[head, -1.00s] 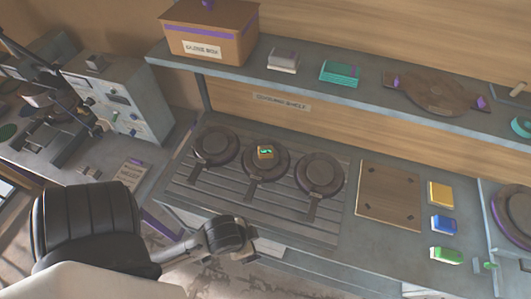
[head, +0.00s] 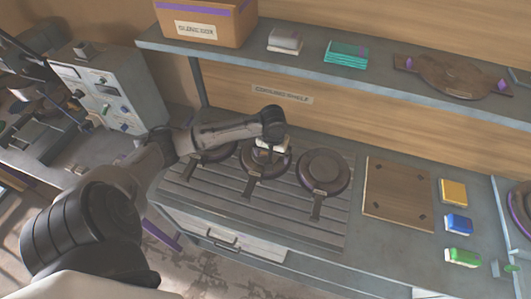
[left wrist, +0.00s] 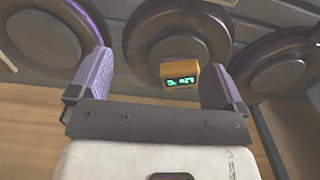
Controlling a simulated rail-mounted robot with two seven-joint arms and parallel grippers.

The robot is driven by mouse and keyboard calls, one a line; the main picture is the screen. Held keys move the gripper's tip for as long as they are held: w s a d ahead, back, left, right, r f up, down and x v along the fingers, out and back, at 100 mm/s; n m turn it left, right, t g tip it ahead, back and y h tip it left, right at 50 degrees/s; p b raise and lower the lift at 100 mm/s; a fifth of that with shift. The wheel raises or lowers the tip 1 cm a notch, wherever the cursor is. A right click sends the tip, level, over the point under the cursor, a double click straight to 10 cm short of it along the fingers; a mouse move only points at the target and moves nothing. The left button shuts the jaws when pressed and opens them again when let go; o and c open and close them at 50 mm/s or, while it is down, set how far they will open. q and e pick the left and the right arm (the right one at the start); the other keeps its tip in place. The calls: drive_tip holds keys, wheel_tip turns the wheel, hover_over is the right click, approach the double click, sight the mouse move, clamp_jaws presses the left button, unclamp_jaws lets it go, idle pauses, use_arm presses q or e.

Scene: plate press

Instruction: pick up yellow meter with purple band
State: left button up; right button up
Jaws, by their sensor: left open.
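The yellow meter (left wrist: 180,75) is a small box with a lit green display. It sits on the middle dark round plate (left wrist: 160,50) and shows between my finger pads in the left wrist view. Its purple band cannot be made out. My left gripper (left wrist: 160,82) is open, with purple pads on either side of the meter, apart from it. In the head view my left gripper (head: 272,145) is over the middle plate (head: 262,170) and hides most of the meter. My right gripper is not in view.
Round plates stand left and right (head: 323,172) of the middle one on a slatted surface. A wooden board (head: 397,195) and yellow (head: 454,191), blue (head: 459,224) and green (head: 462,257) blocks lie to the right. A shelf (head: 360,75) runs above, holding a cardboard box (head: 207,20).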

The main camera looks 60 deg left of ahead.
use_arm(q)
drive_tip(key=w+a+r+n+b, duration=0.1)
drive_tip(key=w+a+r+n, duration=0.3)
drive_tip(key=a, duration=0.4)
drive_tip(key=shift+n, duration=0.3)
drive_tip(key=f, duration=0.2)
drive_tip(key=s+f, duration=0.1)
drive_tip(key=f, duration=0.1)
drive_tip(key=f+b, duration=0.1)
drive_tip(key=f, duration=0.2)
drive_tip(key=shift+s+a+f, duration=0.1)
drive_tip(key=shift+s+a, duration=0.2)
wheel_tip(320, 180, down, 5)
drive_tip(key=shift+s+r, duration=0.1)
drive_tip(key=shift+s, duration=0.05)
drive_tip(key=c, duration=0.9)
drive_tip(key=shift+c, duration=1.2)
